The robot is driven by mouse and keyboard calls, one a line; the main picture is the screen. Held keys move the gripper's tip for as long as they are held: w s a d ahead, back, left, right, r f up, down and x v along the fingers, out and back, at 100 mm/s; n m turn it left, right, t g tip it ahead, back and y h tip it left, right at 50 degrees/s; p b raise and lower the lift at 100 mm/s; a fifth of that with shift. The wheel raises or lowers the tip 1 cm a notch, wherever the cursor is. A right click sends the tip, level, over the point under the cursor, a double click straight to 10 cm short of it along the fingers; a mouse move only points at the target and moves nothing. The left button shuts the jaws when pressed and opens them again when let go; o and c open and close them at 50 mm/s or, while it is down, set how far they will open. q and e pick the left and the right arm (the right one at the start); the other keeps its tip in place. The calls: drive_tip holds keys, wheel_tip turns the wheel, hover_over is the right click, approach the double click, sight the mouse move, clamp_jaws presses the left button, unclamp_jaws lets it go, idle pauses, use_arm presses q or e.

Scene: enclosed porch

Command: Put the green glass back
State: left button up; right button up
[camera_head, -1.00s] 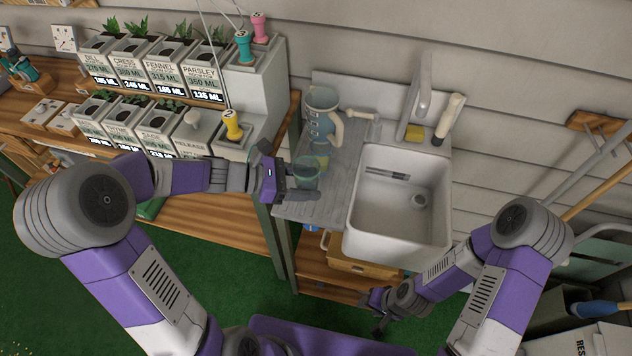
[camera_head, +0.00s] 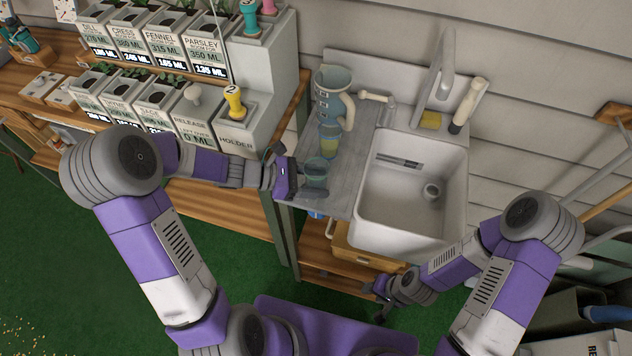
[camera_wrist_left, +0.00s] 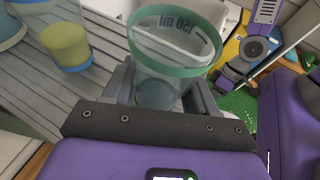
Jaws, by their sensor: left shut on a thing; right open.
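The green glass (camera_head: 317,171) is clear with a green rim and stands upright over the grey draining board (camera_head: 337,190) left of the sink. My left gripper (camera_head: 311,180) is shut on it. In the left wrist view the green glass (camera_wrist_left: 172,50) sits between the fingers and shows a "150 ml" mark; it looks empty. I cannot tell whether its base touches the board. My right gripper (camera_head: 381,300) is open and empty, low in front of the sink cabinet.
A glass with yellow liquid (camera_head: 329,142) stands just behind the green glass, with a large blue-grey jug (camera_head: 333,95) behind that. The white sink (camera_head: 410,200) is to the right. Labelled planters (camera_head: 165,60) and a holder with a yellow peg (camera_head: 235,103) stand at left.

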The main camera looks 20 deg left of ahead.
use_arm(q)
drive_tip(key=shift+r, duration=0.15)
drive_tip(key=o, duration=1.2)
drive_tip(key=shift+f, duration=0.2)
drive_tip(key=shift+o, duration=0.2)
drive_tip(key=shift+r, duration=0.3)
drive_tip(key=p+v, duration=0.3)
drive_tip(key=v, duration=0.9)
drive_tip(key=shift+s+f, duration=0.1)
drive_tip(key=shift+f, duration=0.1)
